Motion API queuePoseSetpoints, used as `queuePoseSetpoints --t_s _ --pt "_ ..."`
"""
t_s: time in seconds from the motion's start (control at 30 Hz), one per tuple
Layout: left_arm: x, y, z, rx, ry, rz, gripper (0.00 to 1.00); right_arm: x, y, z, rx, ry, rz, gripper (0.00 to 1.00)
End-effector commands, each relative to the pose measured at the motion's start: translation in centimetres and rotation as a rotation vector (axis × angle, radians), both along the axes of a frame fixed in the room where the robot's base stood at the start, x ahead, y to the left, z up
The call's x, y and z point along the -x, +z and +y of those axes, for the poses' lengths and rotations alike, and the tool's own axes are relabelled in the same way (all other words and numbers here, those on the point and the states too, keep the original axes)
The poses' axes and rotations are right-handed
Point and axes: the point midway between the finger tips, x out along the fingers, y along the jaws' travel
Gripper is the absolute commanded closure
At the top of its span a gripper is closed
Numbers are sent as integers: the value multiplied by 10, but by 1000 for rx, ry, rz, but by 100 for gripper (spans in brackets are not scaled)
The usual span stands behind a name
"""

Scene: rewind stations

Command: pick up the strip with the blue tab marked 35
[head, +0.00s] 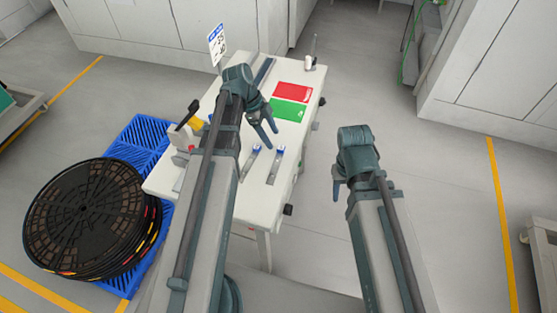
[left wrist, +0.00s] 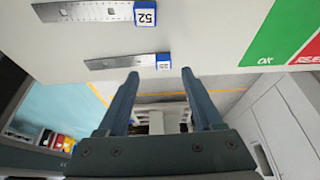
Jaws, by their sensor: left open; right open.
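Two flat metal strips with blue tabs lie on the white table. In the left wrist view the upper strip (left wrist: 85,11) has a tab (left wrist: 145,14) reading 52. The lower strip (left wrist: 115,62), nearer the table edge, has a tab (left wrist: 163,62) whose small number I cannot read surely. In the head view they are the left strip (head: 248,165) and the right strip (head: 274,168). My left gripper (head: 270,139) is open and empty above the table near the right strip's tab, which shows between its fingertips (left wrist: 160,73). My right gripper (head: 343,200) is open and empty, right of the table.
A green OK mat (head: 288,110) and a red mat (head: 292,92) lie beyond the strips on the table. A yellow-and-black tool (head: 190,118) stands at the table's left. Black reels (head: 85,215) lie on a blue pallet (head: 140,145). Floor right of the table is clear.

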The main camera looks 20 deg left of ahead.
Motion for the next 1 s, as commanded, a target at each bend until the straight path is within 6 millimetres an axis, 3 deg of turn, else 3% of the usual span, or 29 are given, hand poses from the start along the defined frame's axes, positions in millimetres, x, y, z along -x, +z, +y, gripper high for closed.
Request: queuePoseSetpoints --t_s 0.17,0.5,0.83,1.0 --pt "-1 -7 -1 0 0 0 32 0 -7 0 0 0 0 50" --pt "-5 -47 -12 0 -1 1 32 0 -47 0 0 0 0 50" --pt "-5 -49 -15 0 0 0 32 0 -49 0 0 0 0 50" --pt "-5 -49 -15 0 0 0 63 0 -49 0 0 0 0 50"
